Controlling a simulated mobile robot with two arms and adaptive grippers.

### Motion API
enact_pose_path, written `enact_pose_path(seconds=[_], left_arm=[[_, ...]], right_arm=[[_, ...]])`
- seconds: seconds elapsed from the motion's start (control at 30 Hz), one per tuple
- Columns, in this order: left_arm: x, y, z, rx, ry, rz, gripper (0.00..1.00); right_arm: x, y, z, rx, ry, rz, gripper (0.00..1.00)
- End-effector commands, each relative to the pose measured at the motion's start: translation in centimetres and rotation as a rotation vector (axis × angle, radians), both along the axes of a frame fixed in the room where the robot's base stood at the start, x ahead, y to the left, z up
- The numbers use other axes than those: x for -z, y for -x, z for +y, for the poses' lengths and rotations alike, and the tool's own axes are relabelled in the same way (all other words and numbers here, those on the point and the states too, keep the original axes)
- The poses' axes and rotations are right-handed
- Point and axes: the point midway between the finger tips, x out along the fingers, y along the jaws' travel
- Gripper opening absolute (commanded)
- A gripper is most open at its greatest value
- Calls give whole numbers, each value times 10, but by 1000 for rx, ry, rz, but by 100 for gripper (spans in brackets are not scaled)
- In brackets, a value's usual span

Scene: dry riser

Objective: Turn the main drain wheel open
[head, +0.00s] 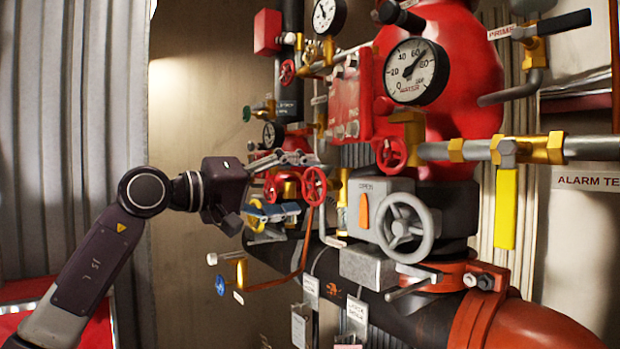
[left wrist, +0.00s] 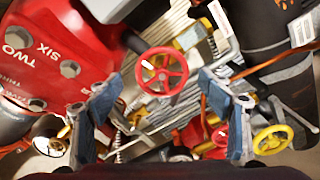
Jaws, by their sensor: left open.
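A small red spoked handwheel (head: 314,186) is in front of my left gripper (head: 302,184); I cannot read a label that marks it as the main drain wheel. The same red wheel (left wrist: 163,72) shows in the left wrist view, in the gap between the fingertips and beyond them. My left gripper (left wrist: 160,88) is open and empty, one finger to each side of the wheel's line. Whether a finger touches the rim cannot be told. My right gripper is not in view.
A grey handwheel (head: 405,228) on a box marked OPEN, another red wheel (head: 391,153) and a yellow wheel (head: 256,212) are close by. A yellow lever (head: 505,208) hangs at the right. Pipes and a gauge (head: 416,71) crowd the right; a corrugated wall (head: 75,130) is at left.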

Motion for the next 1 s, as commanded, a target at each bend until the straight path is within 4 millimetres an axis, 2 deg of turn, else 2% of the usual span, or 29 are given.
enact_pose_path(seconds=[0.03, 0.2, 0.4, 0.57, 0.97, 1.0], left_arm=[[-3, -5, -8, 2, 1, 4, 72], [-2, -17, -24, 2, 2, 3, 72], [0, -22, -30, 1, 2, 4, 72], [1, -22, -30, 1, 2, 4, 72], [1, -22, -29, 0, 2, 3, 31], [1, -22, -29, 0, 2, 3, 30]], right_arm=[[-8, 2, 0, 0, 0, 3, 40], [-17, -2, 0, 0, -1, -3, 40], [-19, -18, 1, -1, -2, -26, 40], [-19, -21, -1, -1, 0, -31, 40], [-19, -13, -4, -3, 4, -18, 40], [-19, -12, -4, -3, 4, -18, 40]])
